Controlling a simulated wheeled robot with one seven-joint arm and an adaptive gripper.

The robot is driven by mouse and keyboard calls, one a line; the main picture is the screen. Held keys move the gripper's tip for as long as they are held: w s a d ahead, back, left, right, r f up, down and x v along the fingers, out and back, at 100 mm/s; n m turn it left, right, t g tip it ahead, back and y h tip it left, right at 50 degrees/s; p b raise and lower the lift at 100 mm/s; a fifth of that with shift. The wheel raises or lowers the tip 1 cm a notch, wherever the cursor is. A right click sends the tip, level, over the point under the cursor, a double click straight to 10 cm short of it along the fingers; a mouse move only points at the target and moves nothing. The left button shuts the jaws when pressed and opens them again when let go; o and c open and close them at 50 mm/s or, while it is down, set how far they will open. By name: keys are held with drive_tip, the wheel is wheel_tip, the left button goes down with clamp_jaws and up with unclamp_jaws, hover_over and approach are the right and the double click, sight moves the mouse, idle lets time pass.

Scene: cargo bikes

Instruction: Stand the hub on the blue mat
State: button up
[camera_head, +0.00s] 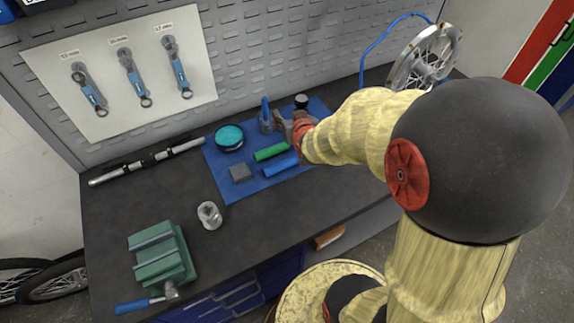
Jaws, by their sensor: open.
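The hub (209,215), a small silver metal cylinder with a flange, stands on the dark bench top in front of the mat's left corner, apart from the mat. The blue mat (222,186) lies on the bench towards the back wall. My gripper (281,121) is open over the back part of the mat, close to a small holder with a blue tool in it. I cannot tell whether it touches the holder. The gripper is well away from the hub, up and to the right. My forearm hides the mat's right part.
A green vise (160,257) stands front left. A long silver tool (148,161) lies behind. Bare bench surrounds the hub.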

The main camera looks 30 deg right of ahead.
drive_tip(key=s+a+r+n+g+y, duration=0.2)
drive_tip(key=s+a+r+g+y, duration=0.1)
drive_tip(key=s+a+r, duration=0.7)
drive_tip(key=s+a+g, duration=0.1)
drive_tip(key=s+a, duration=0.2)
drive_tip(key=s, duration=0.4)
drive_tip(key=s+a+n+g, duration=0.1)
drive_tip(key=s+a, duration=0.3)
drive_tip(key=s, duration=0.4)
drive_tip(key=shift+s+r+n+g+y, duration=0.15)
drive_tip(key=shift+r+n+g+y, duration=0.2)
drive_tip(key=shift+g, duration=0.25)
drive_tip(key=shift+a, duration=0.1)
